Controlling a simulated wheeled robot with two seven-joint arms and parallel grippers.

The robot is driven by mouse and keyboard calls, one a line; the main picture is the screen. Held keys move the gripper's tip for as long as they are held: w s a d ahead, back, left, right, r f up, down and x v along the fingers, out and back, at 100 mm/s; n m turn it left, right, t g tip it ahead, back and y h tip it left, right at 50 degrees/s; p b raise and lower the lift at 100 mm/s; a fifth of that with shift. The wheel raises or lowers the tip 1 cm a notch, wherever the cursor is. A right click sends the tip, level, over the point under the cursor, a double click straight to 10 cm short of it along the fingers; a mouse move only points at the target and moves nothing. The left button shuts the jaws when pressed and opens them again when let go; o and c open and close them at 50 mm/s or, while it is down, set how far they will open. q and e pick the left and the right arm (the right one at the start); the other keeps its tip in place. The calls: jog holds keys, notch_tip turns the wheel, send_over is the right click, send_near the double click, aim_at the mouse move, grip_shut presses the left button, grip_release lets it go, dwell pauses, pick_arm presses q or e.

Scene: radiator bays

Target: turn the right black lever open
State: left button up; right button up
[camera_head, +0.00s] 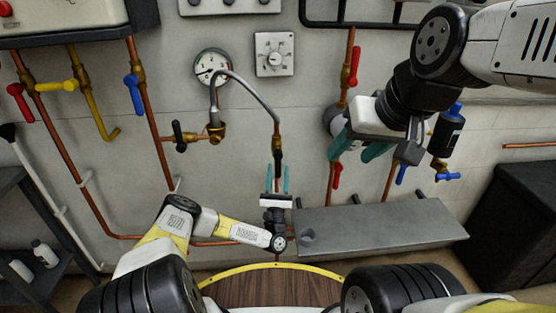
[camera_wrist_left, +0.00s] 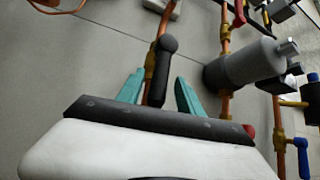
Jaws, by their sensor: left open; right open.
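The right black lever (camera_head: 278,155) hangs down from the brass valve below the braided hose in the head view. My left gripper (camera_head: 278,178) is open below it, its teal fingers pointing up. In the left wrist view the black lever (camera_wrist_left: 161,71) stands between the two open fingers of my left gripper (camera_wrist_left: 159,86), with gaps showing on both sides. Another black lever (camera_head: 178,136) is further left, on the hose's other fitting. My right gripper (camera_head: 360,148) is open and empty in front of pipes at the right, with the wall behind it.
A gauge (camera_head: 212,66) and a dial box (camera_head: 274,54) are on the wall above. A red lever (camera_head: 355,66) and a grey cylinder (camera_wrist_left: 245,65) are right of the black lever. A grey metal bench (camera_head: 385,234) stands below right.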

aim_at(278, 174)
pick_arm(q)
jog(key=v, duration=0.6)
jog(key=shift+s+f, duration=0.2)
jog(key=shift+f, duration=0.05)
